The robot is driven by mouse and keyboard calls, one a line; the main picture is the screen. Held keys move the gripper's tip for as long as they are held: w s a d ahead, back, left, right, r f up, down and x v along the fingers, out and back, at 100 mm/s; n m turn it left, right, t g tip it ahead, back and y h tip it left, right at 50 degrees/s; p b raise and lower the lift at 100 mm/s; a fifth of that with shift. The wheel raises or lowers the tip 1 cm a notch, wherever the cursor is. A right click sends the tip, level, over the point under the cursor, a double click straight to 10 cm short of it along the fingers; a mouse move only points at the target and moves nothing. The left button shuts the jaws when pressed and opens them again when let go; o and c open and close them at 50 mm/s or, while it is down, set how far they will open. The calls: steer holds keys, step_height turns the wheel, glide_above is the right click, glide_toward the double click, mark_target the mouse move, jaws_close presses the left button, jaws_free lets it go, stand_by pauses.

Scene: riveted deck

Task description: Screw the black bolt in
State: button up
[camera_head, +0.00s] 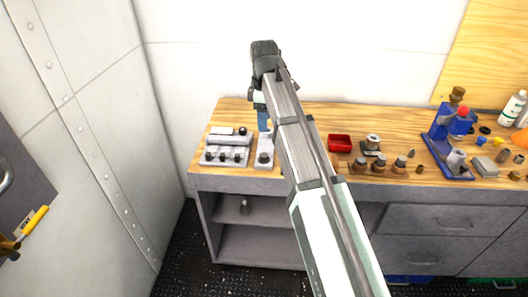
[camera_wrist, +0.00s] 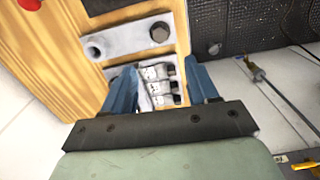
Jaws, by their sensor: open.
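A grey plate (camera_head: 266,143) lies on the wooden bench top. A black bolt (camera_head: 264,157) stands at its near end. In the wrist view the plate (camera_wrist: 124,42) shows an open round hole at its left end and the black bolt (camera_wrist: 159,32) at its right. Beside it is a grey rack (camera_head: 226,154) with several dark-headed bolts, and these show between my fingers in the wrist view (camera_wrist: 160,86). My gripper (camera_wrist: 162,69) is open and empty, its blue fingers apart, above the plate and rack. My arm hides part of the plate in the head view.
Right of my arm are a red tray (camera_head: 340,143), several brown-topped items (camera_head: 379,165) and a blue stand (camera_head: 447,140). A white bottle (camera_head: 511,108) stands far right. A wall rises behind the bench; open shelves (camera_head: 245,212) lie below its left end.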

mark_target(264, 155)
step_height(264, 155, down, 14)
steer(key=n, duration=0.6)
steer(key=shift+r+n, duration=0.1)
steer(key=shift+n, duration=0.2)
stand_by(0.3)
steer(key=c, duration=1)
